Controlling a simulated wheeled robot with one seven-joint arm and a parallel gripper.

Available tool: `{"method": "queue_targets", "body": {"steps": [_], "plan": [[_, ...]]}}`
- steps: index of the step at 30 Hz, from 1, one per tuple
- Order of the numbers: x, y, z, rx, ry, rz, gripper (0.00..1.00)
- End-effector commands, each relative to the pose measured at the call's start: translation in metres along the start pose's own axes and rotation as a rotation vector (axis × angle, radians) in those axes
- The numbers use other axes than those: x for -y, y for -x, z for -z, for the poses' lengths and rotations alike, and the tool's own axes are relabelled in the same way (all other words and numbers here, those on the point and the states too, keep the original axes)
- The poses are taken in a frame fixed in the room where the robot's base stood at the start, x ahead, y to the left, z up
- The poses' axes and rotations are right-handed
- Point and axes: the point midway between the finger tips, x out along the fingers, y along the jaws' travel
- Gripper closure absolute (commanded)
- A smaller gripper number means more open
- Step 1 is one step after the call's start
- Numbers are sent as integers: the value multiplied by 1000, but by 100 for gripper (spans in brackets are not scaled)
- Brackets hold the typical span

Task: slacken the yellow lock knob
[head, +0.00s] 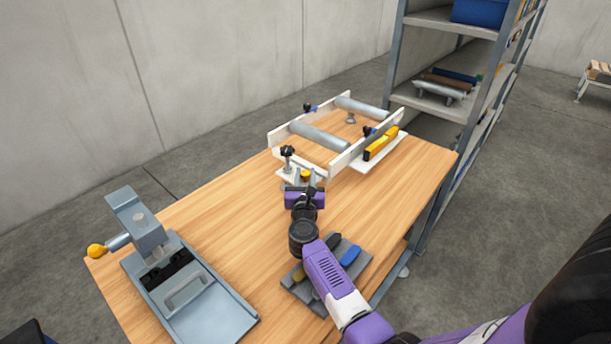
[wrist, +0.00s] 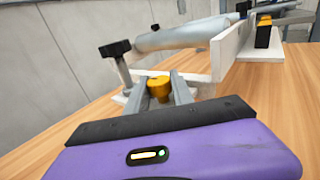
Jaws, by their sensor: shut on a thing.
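The yellow lock knob (wrist: 158,87) sits low at the near end of the white roller frame, beside a black-topped post. In the head view the knob (head: 305,175) shows as a small yellow spot just beyond my gripper. My gripper (wrist: 158,92) has its two grey fingers on either side of the knob, shut on it. In the head view my gripper (head: 305,180) reaches over the table to the frame's near corner. The knob's underside and the exact finger contact are hidden.
The white frame (head: 340,160) with two grey rollers stands on the wooden table (head: 220,215), with a yellow level (head: 381,143) at its right. A grey press-like device (head: 160,250) with a yellow-ended handle is at left. A grey tool tray (head: 300,290) lies under my arm.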

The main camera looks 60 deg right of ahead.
Motion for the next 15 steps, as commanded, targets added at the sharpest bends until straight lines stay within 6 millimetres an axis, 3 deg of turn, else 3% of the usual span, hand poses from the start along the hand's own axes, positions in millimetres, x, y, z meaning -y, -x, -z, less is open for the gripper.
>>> {"method": "queue_targets", "body": {"steps": [15], "plan": [[1,0,0,0,2,-156,100]]}}
